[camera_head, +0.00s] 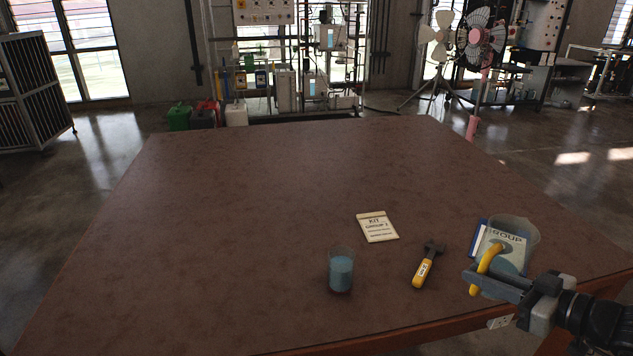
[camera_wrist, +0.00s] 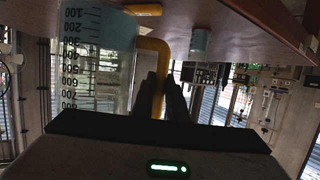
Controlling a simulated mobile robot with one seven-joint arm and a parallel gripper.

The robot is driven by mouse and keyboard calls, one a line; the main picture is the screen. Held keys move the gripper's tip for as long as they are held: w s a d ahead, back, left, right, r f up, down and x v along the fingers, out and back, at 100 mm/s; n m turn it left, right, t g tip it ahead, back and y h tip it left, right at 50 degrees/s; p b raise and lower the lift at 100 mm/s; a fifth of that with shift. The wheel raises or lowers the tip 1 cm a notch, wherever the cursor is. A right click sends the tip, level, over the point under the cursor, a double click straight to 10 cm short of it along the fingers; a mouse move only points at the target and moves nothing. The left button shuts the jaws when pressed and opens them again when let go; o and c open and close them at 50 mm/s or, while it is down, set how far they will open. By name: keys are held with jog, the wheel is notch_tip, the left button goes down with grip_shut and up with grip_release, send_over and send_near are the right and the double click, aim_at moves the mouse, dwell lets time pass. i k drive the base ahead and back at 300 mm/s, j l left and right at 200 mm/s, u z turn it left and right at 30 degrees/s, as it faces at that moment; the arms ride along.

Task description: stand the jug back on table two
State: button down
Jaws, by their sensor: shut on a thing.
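The jug (camera_head: 517,232) is clear, with a yellow handle (camera_head: 487,267) and blue liquid in its lower part. It is at the right front of the brown table (camera_head: 250,210). My gripper (camera_head: 484,277) is shut on the handle. In the wrist view, which is upside down, the jug (camera_wrist: 95,60) shows its black scale at upper left, and my fingers (camera_wrist: 164,95) are at the yellow handle. The jug looks upright. I cannot tell whether its base touches the table or is above it.
A glass of blue liquid (camera_head: 341,272), a yellow-handled hammer (camera_head: 423,268) and a card (camera_head: 377,227) lie left of the jug. A blue-edged card or booklet marked GROUP (camera_head: 493,241) overlaps the jug in view. The table's left and back are clear.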

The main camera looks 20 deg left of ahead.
aim_at(243, 291)
jog(key=k+j+u, duration=0.25)
jog(key=j, duration=0.25)
jog(key=k+j+u, duration=0.2)
jog(key=j, duration=0.35)
jog(key=j+u, duration=0.25)
jog(key=j, duration=0.25)
jog(key=j+u, duration=0.25)
jog(key=j, duration=0.35)
jog(key=k, duration=0.05)
